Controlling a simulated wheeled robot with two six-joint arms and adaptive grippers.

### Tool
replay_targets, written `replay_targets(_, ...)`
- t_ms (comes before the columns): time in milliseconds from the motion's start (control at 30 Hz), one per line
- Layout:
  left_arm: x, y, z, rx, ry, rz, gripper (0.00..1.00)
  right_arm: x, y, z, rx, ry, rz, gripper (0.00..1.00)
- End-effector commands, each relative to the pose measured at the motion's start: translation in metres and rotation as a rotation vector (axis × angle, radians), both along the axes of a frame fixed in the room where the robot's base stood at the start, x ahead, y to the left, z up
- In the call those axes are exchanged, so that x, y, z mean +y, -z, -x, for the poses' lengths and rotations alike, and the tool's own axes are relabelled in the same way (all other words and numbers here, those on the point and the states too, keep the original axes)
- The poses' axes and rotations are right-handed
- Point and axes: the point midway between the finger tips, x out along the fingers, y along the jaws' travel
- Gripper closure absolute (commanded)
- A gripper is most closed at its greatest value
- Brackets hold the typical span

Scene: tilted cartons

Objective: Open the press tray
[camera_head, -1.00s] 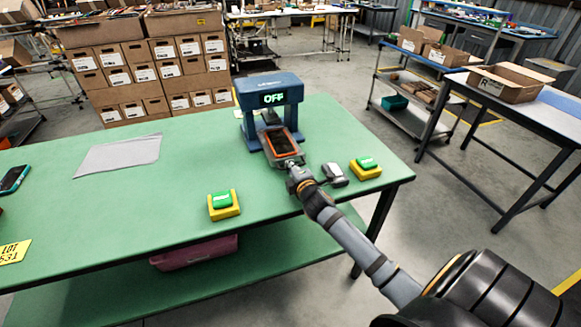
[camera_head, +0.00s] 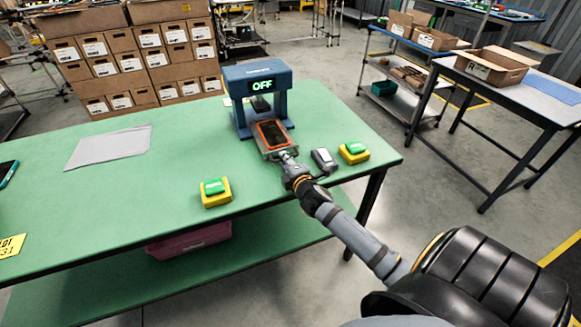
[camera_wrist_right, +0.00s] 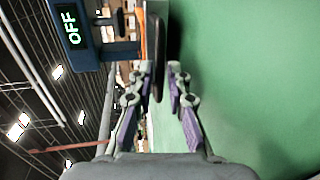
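The blue press (camera_head: 258,88) stands at the back of the green table, its display reading OFF. It also shows in the right wrist view (camera_wrist_right: 85,35). The press tray (camera_head: 272,135), dark with an orange rim, sticks out from the front of the press towards me. My right gripper (camera_head: 286,155) is at the tray's front edge. In the right wrist view my right gripper (camera_wrist_right: 160,75) has its fingers apart, with a dark, narrow, edge-on part between them and a gap beside it. My left gripper is out of view.
Two yellow boxes with green tops, one left (camera_head: 216,193) and one right (camera_head: 354,152), flank the arm. A small grey device (camera_head: 324,160) lies close beside the gripper. A grey cloth (camera_head: 108,146) lies on the left. The green table (camera_head: 150,195) is mostly clear between them.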

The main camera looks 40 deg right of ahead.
Motion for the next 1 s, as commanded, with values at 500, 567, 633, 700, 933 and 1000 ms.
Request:
replay_targets(500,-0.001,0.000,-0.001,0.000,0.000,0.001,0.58,0.024,-0.021,0.097,0.001,-0.002,0.004,0.84)
replay_targets(567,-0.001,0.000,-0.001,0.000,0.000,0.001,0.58,0.024,-0.023,0.100,-0.001,-0.001,0.001,0.84)
replay_targets(633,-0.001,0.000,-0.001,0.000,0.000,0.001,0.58,0.025,-0.023,0.101,-0.002,0.000,0.000,0.84)
replay_targets(700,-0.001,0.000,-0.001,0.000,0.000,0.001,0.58,0.024,-0.023,0.101,-0.002,0.000,0.000,0.84)
replay_targets(933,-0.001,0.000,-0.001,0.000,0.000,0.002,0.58,0.024,-0.023,0.101,-0.002,0.000,0.000,0.84)
replay_targets(1000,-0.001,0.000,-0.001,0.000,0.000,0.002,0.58,0.024,-0.023,0.100,-0.002,0.000,0.000,0.84)
